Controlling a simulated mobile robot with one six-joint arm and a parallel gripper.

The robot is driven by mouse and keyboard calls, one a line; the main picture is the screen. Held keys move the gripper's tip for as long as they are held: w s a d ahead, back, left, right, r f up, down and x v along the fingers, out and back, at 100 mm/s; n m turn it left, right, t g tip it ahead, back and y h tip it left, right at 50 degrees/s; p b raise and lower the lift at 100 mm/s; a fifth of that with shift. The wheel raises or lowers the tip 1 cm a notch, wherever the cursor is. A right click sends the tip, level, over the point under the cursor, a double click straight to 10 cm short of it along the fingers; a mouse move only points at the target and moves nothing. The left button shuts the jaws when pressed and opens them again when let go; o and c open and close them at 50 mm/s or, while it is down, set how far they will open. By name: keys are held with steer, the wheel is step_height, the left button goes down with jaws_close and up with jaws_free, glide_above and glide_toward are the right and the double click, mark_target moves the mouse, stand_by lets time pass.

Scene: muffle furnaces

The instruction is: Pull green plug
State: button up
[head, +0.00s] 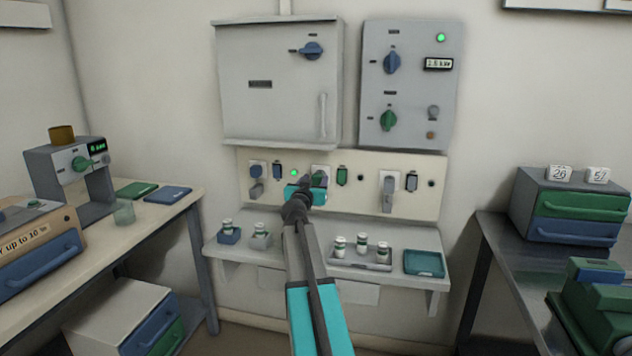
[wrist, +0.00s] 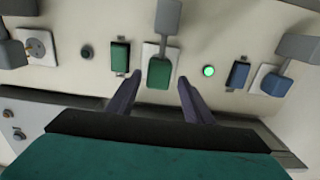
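The green plug (wrist: 158,73) sits in a pale socket plate on the wall panel, with a grey part (wrist: 168,18) joined to it in the wrist view. In the head view the green plug (head: 319,172) shows only in part, behind my gripper. My gripper (wrist: 160,82) is open in the wrist view, with one dark finger on each side of the plug. A gap shows between each finger and the plug, and nothing is held. In the head view my gripper (head: 305,188) is at the panel in front of the plug.
A green switch (wrist: 120,56) and a lit green lamp (wrist: 208,71) flank the plug. A blue switch (wrist: 238,74) and blue plug (wrist: 275,84) are farther right. Below the panel, a shelf (head: 300,254) holds jars and trays. A grey cabinet (head: 275,110) hangs above.

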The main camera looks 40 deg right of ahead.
steer(key=shift+v, duration=1.4)
steer(key=v, duration=1.1)
